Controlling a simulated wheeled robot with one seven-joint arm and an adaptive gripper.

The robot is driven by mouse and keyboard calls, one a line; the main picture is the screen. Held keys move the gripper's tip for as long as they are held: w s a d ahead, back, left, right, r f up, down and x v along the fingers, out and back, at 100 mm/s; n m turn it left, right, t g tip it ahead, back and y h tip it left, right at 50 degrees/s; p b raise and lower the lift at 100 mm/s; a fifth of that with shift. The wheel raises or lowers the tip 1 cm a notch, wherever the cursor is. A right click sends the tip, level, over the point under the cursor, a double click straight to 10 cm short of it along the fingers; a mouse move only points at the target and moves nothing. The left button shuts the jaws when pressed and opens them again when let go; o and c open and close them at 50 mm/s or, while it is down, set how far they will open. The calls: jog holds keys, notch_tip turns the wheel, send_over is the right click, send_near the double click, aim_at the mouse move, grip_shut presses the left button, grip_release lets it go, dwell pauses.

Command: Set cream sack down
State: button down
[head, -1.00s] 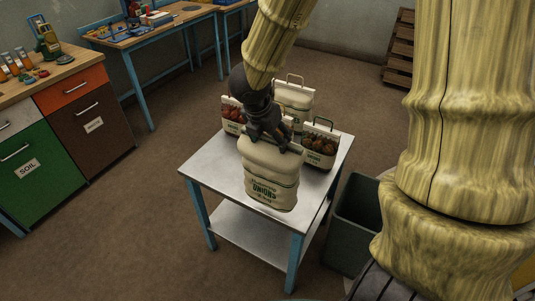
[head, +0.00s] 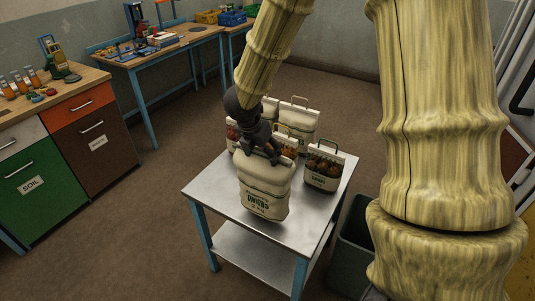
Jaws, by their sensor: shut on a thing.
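The cream sack (head: 264,193) with green "ONIONS" print is upright near the front left of the metal-topped table (head: 313,222). My dark gripper (head: 262,156) is shut on the top of the cream sack from above. I cannot tell whether the sack's base touches the tabletop or hangs just over it. The gripper and sack hide part of the things behind them.
A cream bag with a green handle and brown onions (head: 324,168) stands at the table's right. Other cream bags (head: 298,121) stand at the back, partly hidden. The front right tabletop is clear. A dark green bin (head: 352,240) stands beside the table.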

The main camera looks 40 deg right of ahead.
jog(key=w+p, duration=0.1)
jog(key=w, duration=0.1)
jog(key=w+d+p, duration=0.1)
jog(key=w, duration=0.2)
jog(key=w+p, duration=0.1)
jog(key=w, duration=0.1)
jog(key=shift+w+d+f, duration=0.1)
jog(key=shift+w+d, duration=0.05)
jog(key=shift+d, duration=0.15)
jog(key=shift+w+d+f+p, duration=0.1)
jog(key=shift+w+f+p, duration=0.2)
jog(key=shift+f+p, duration=0.25)
jog(key=shift+w+d+f+p, duration=0.1)
jog(key=shift+w+f+p, duration=0.2)
jog(key=shift+f, duration=0.45)
jog(key=shift+w+f+p, duration=0.3)
jog(key=shift+f+p, duration=0.15)
jog(key=shift+f, duration=0.2)
jog(key=shift+c, duration=1)
grip_release()
jog(key=shift+s, duration=0.15)
jog(key=shift+f, duration=0.1)
jog(key=shift+a, duration=0.1)
jog(key=b+v, duration=0.4)
jog(key=v, duration=0.8)
